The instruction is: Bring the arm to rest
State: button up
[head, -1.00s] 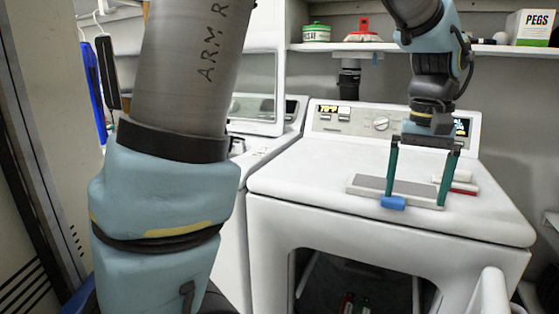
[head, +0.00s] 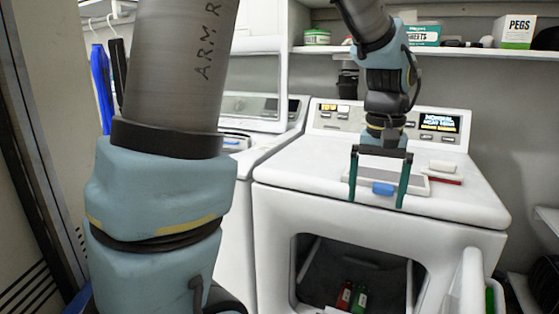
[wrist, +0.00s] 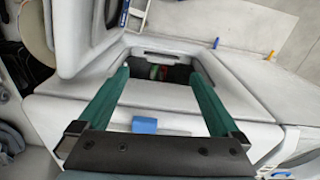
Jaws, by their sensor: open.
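I cannot tell whether a finger touches the dryer.
The dryer's door (head: 466,290) stands open at the right. Red and green items (head: 352,297) lie inside the drum. A white-framed grey tray, a white block (head: 443,167) and a red item lie on the dryer top. A shelf (head: 440,51) with boxes runs above. A washer (head: 265,130) stands left.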

jog(key=a+f+n, duration=0.1)
jog(key=a+f, duration=0.2)
jog(key=a, duration=1)
jog(key=a+f+n+t+p, duration=0.1)
jog(key=a+f, duration=0.3)
jog(key=a, duration=0.8)
jog(key=shift+w+a+f+n+p, duration=0.2)
jog(key=shift+a+n+p, duration=0.1)
jog(key=shift+a+n, duration=0.15)
